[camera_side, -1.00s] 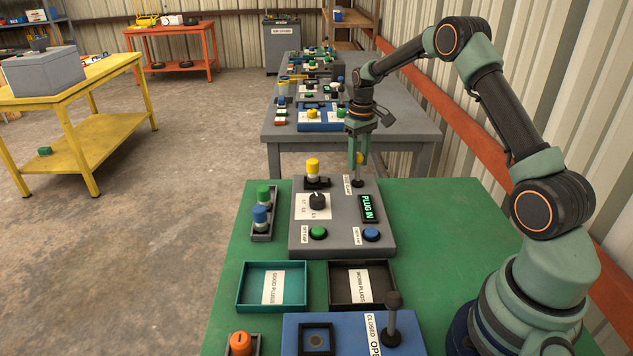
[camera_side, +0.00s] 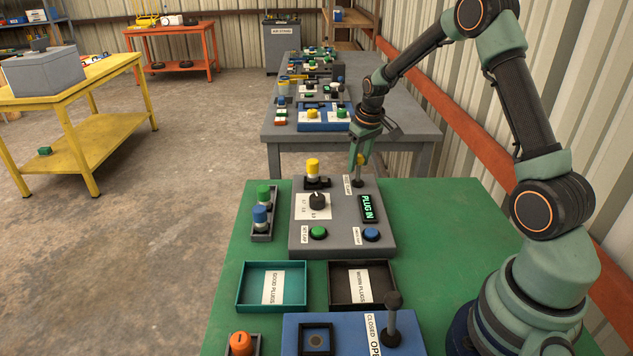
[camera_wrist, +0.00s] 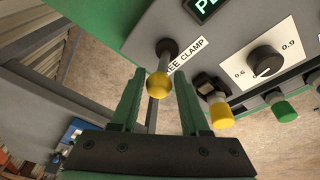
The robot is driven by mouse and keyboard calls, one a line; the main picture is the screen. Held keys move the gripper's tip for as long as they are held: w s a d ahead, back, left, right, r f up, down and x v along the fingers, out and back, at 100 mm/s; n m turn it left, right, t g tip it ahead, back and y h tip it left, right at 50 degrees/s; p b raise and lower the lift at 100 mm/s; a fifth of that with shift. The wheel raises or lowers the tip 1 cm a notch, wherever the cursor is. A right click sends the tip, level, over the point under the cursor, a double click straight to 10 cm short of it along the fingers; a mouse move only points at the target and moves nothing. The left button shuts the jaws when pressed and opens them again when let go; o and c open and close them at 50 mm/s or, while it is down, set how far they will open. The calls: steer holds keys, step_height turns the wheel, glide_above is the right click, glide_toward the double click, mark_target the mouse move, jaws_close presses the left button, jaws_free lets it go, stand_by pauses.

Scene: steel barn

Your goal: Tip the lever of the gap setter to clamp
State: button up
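The gap setter (camera_side: 335,243) is a grey box on the green table. Its lever is a dark stem with a yellow ball (camera_side: 362,159) at the back right, beside a label reading FREE CLAMP. My gripper (camera_side: 354,160) is tilted at the lever's top in the side view and partly covers it. In the wrist view, my gripper (camera_wrist: 157,85) is open, with the yellow ball (camera_wrist: 158,86) between its two green fingers and a gap on each side. The display (camera_side: 369,208) reads PLUG IN. A yellow-topped plug (camera_side: 312,168) stands in a holder on the box.
A rack (camera_side: 262,228) with green- and blue-topped plugs stands left of the box. A teal tray (camera_side: 245,290) and a dark tray (camera_side: 340,290) lie in front, with a blue fixture (camera_side: 292,335) nearer. A grey table (camera_side: 425,130) with more devices stands behind.

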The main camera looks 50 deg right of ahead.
steer(key=shift+o, duration=0.9)
steer(key=v, duration=1.2)
steer(key=shift+a+r, duration=0.1)
